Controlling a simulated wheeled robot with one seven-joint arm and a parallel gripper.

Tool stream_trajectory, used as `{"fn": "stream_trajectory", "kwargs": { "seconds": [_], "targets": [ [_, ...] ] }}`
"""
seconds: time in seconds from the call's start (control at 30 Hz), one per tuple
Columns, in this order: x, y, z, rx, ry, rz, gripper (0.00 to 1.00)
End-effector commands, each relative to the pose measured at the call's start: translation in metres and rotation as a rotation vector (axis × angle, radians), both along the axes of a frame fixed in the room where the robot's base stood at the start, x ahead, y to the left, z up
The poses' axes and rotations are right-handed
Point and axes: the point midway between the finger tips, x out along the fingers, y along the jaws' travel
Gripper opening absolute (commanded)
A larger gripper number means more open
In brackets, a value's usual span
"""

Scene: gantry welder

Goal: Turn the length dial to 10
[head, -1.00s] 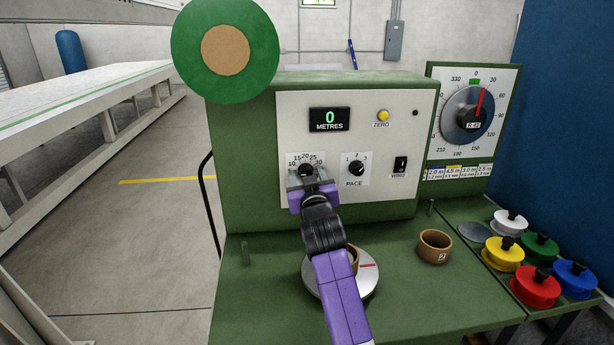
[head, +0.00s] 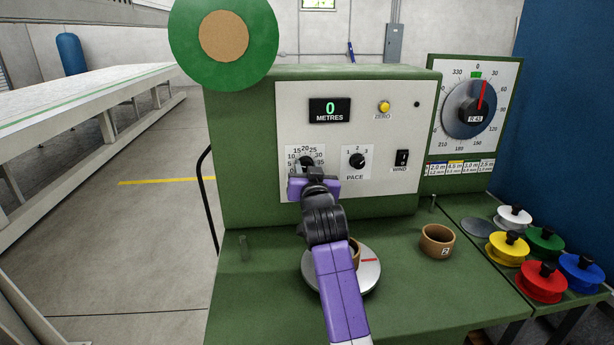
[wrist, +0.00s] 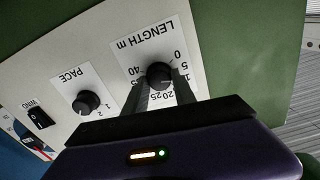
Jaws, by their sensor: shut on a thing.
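The length dial is a small black knob (head: 306,162) on the left of the pale control panel, with numbers around it on a white plate. It also shows in the wrist view (wrist: 159,74), upside down under the label LENGTH m. My gripper (head: 308,172) reaches up to it from below. In the wrist view my gripper (wrist: 160,84) has its two grey fingers closed on either side of the knob. The fingers and gripper body hide part of the scale, and I cannot tell which number the pointer marks. The display (head: 330,111) reads 0 metres.
The pace dial (head: 357,159) and the wind switch (head: 402,158) sit to the right on the panel. Below, a metal disc (head: 368,270) with a red mark and a brown cup (head: 437,241) stand on the green bench. Coloured spools (head: 541,282) are at the right.

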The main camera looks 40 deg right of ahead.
Motion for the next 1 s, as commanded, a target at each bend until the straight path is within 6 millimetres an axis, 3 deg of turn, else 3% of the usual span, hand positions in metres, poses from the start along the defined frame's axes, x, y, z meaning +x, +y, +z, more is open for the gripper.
{"fn": "stream_trajectory", "kwargs": {
  "seconds": [0.4, 0.97, 1.0],
  "targets": [
    [-0.0002, -0.0004, -0.0012, 0.174, -0.119, 0.000, 0.00],
    [-0.0003, -0.0007, 0.0002, 0.201, -0.136, 0.000, 0.00],
    [-0.0003, -0.0007, 0.0002, 0.201, -0.136, 0.000, 0.40]
  ]
}}
